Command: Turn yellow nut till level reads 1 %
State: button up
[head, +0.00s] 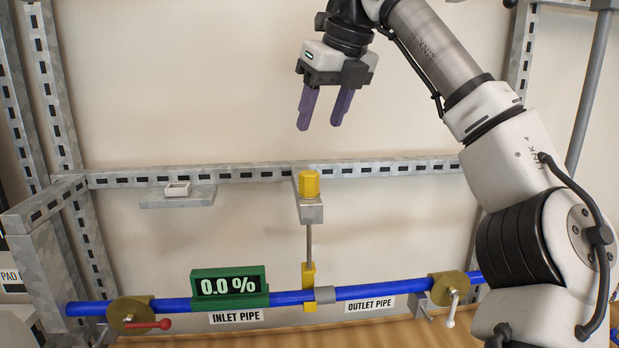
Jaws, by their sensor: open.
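The yellow nut (310,184) sits upright on a grey bracket at the middle of the metal rail. A thin rod runs down from the bracket to a yellow block (309,285) on the blue pipe. The green-framed level display (230,284) reads 0.0 % and sits on the pipe left of that block. My gripper (322,112) is open and empty, with its purple fingers pointing down. In the picture it is above the nut and slightly to its right, apart from it.
The blue pipe (366,291) runs across the front, with a red-handled valve (131,316) at left and a white-handled valve (449,288) at right. A small white holder (178,189) sits on a grey shelf at left. Metal posts (50,85) stand at the sides.

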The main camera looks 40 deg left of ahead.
aim_at(311, 173)
jog(key=x, duration=0.8)
jog(key=p+x, duration=0.1)
jog(key=x, duration=0.4)
jog(key=shift+w+d+f, duration=0.2)
jog(key=shift+w+d, duration=0.1)
jog(key=shift+w, duration=0.1)
jog(key=c, duration=1)
